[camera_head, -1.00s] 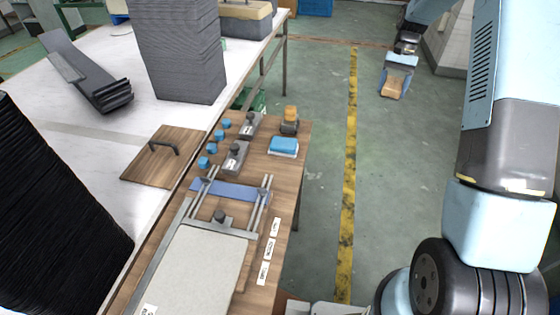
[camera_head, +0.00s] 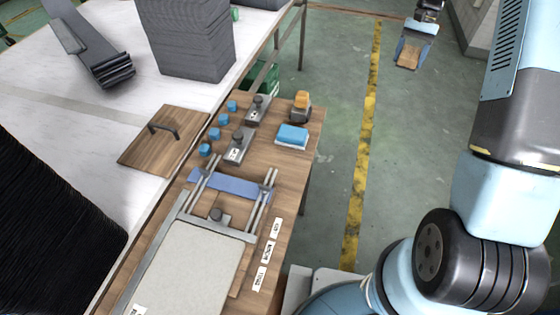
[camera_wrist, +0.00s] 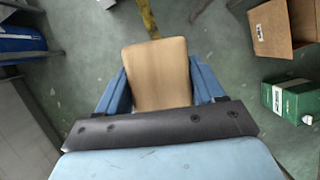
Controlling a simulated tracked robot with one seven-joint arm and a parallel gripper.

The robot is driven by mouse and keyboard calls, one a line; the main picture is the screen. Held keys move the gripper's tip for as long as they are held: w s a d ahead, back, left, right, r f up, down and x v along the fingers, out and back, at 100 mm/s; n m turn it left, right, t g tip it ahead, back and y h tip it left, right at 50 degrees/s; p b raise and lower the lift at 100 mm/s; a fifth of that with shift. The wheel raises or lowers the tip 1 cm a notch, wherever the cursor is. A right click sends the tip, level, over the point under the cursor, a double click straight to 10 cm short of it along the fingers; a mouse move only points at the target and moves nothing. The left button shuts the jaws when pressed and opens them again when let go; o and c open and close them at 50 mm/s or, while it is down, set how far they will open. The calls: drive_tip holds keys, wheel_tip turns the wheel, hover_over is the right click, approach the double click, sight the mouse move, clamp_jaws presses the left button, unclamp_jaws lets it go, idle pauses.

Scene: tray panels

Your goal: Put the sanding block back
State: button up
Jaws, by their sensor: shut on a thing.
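My gripper (camera_head: 411,48) is out over the green floor, at the upper right of the head view and clear of the wooden-topped bench (camera_head: 262,179). It is shut on a tan, flat-faced block, which I take for the sanding block (camera_head: 408,59). In the wrist view the block (camera_wrist: 157,75) sits between the two blue fingers of my gripper (camera_wrist: 158,90), its broad face showing. Its far side is hidden. The bench carries a tray panel (camera_head: 190,265) with a blue crossbar (camera_head: 228,186) and three white labels (camera_head: 268,251) on its right side.
Near the bench's far end stand a blue-and-white pad (camera_head: 292,136), an orange-topped tool (camera_head: 301,105), grey knobbed blocks (camera_head: 238,147) and several blue knobs (camera_head: 205,150). A wooden board with a handle (camera_head: 160,140) lies left. The floor between bench and arm is clear.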

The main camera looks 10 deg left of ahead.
drive_tip(key=shift+d, duration=0.65)
drive_tip(key=s+a+n+h, duration=0.2)
drive_tip(key=s+a+n, duration=0.3)
drive_tip(key=s+a, duration=0.85)
drive_tip(key=s+a+n+h, duration=0.2)
drive_tip(key=s+a+n, duration=0.5)
drive_tip(key=a, duration=1.1)
drive_tip(key=s+a+n+t+h, duration=0.1)
drive_tip(key=s+n, duration=0.3)
drive_tip(key=s, duration=1.2)
drive_tip(key=s+a+n+t, duration=0.3)
drive_tip(key=s+a+n, duration=0.1)
drive_tip(key=s, duration=1.2)
drive_tip(key=shift+s+a+r+h, duration=0.2)
drive_tip(key=shift+s+a+h, duration=0.05)
drive_tip(key=shift+s+h, duration=0.15)
drive_tip(key=shift+w, duration=0.1)
